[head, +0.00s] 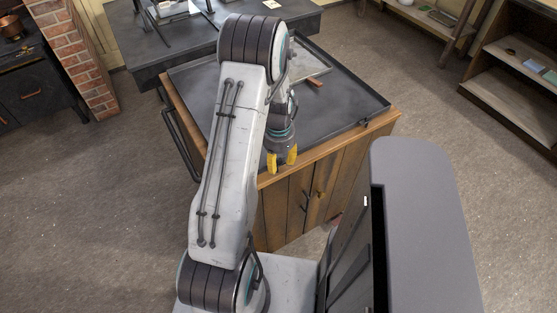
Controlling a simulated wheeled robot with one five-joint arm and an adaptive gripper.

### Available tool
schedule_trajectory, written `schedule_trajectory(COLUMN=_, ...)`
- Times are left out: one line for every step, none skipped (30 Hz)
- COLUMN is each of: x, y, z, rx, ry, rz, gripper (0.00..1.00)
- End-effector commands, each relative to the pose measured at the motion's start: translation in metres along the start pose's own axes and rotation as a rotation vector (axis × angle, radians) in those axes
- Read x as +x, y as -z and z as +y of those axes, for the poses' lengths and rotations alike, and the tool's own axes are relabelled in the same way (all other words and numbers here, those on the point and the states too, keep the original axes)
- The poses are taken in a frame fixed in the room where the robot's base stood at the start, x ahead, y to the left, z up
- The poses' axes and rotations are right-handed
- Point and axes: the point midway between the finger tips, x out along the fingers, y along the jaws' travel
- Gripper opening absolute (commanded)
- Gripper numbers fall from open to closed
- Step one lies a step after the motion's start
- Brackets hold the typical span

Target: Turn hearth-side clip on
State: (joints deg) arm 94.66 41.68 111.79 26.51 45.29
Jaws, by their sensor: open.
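My gripper (281,162) points down at the near edge of the wooden cabinet's dark tray top (345,100). Its two yellow fingertips are apart with nothing seen between them. I cannot make out the hearth-side clip; my arm covers part of the tray's left side, the side towards the brick hearth (75,45). A small dark fitting (363,123) sits on the tray's near right rim, but I cannot tell if it is a clip.
A small reddish-brown block (314,82) lies on the tray by a flat grey frame (308,64). A dark rail (180,145) runs along the cabinet's left side. A dark table (150,50) stands behind. Shelves (515,70) stand at right. The floor at left is clear.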

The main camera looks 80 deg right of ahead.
Motion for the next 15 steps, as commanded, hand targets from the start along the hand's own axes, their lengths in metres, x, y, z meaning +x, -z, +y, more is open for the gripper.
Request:
schedule_trajectory(x=0.0000, y=-0.0001, z=0.0001, rx=0.000, ry=0.000, rz=0.000, gripper=0.40)
schedule_trajectory(x=0.0000, y=-0.0001, z=0.0001, rx=0.000, ry=0.000, rz=0.000, gripper=0.40)
schedule_trajectory(x=0.0000, y=-0.0001, z=0.0001, rx=0.000, ry=0.000, rz=0.000, gripper=0.43)
schedule_trajectory(x=-0.0001, y=-0.0001, z=0.0001, rx=0.000, ry=0.000, rz=0.000, gripper=0.40)
schedule_trajectory(x=-0.0001, y=-0.0001, z=0.0001, rx=0.000, ry=0.000, rz=0.000, gripper=0.38)
schedule_trajectory(x=-0.0001, y=-0.0001, z=0.0001, rx=0.000, ry=0.000, rz=0.000, gripper=0.34)
schedule_trajectory(x=-0.0001, y=-0.0001, z=0.0001, rx=0.000, ry=0.000, rz=0.000, gripper=0.31)
schedule_trajectory(x=-0.0002, y=-0.0001, z=0.0001, rx=0.000, ry=0.000, rz=0.000, gripper=0.29)
schedule_trajectory(x=-0.0002, y=-0.0001, z=0.0001, rx=0.000, ry=0.000, rz=0.000, gripper=0.25)
schedule_trajectory(x=-0.0002, y=-0.0001, z=0.0001, rx=0.000, ry=0.000, rz=0.000, gripper=0.22)
schedule_trajectory(x=-0.0002, y=-0.0001, z=0.0001, rx=0.000, ry=0.000, rz=0.000, gripper=0.20)
schedule_trajectory(x=-0.0002, y=-0.0001, z=0.0001, rx=0.000, ry=0.000, rz=0.000, gripper=0.16)
schedule_trajectory(x=-0.0002, y=-0.0001, z=0.0001, rx=0.000, ry=0.000, rz=0.000, gripper=0.14)
schedule_trajectory(x=-0.0003, y=-0.0001, z=0.0001, rx=0.000, ry=0.000, rz=0.000, gripper=0.11)
schedule_trajectory(x=-0.0003, y=-0.0001, z=0.0001, rx=0.000, ry=0.000, rz=0.000, gripper=0.07)
